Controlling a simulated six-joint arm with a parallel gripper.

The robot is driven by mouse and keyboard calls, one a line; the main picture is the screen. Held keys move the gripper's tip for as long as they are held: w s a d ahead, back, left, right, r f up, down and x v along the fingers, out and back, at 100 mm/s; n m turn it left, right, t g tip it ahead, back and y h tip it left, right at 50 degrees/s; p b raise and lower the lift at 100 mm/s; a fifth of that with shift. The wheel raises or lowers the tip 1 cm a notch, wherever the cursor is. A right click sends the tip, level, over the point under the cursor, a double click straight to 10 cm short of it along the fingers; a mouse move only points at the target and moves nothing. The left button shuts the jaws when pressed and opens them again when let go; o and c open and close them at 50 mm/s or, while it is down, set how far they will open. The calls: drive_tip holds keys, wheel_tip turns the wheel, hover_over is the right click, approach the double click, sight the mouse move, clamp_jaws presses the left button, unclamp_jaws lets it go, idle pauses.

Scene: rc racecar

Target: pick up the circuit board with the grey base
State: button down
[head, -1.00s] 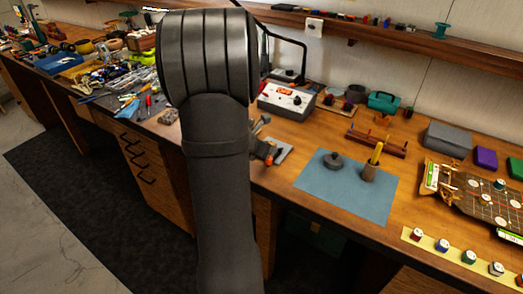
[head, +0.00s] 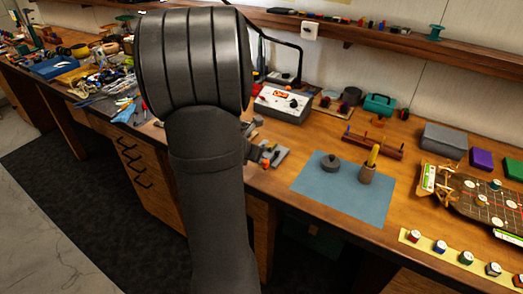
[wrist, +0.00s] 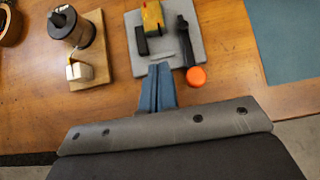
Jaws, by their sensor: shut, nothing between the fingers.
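The circuit board with the grey base (wrist: 172,31) lies on the wooden bench at the top middle of the wrist view. It carries a yellow block, black parts and an orange knob (wrist: 196,77) at its lower right corner. In the head view the board (head: 281,153) shows just right of my arm, partly hidden by it. My gripper (wrist: 161,68) shows blue fingers pressed together, shut and empty. The fingertips overlap the board's near edge in the wrist view; their height above it is unclear.
A wooden-based part with a dark cylinder (wrist: 69,27) stands left of the board. A blue mat (wrist: 290,40) lies to the right. On the mat (head: 330,200) are a grey round piece and a wooden holder. The bench's front edge is close.

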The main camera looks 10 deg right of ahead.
sight(268, 148)
drive_tip(key=v, duration=0.7)
drive_tip(key=shift+r, duration=0.2)
drive_tip(key=shift+s+a, duration=0.15)
drive_tip(key=x, duration=0.9)
drive_tip(key=shift+f, duration=0.35)
drive_tip(key=w+d, duration=0.2)
drive_tip(key=shift+w+d, duration=0.65)
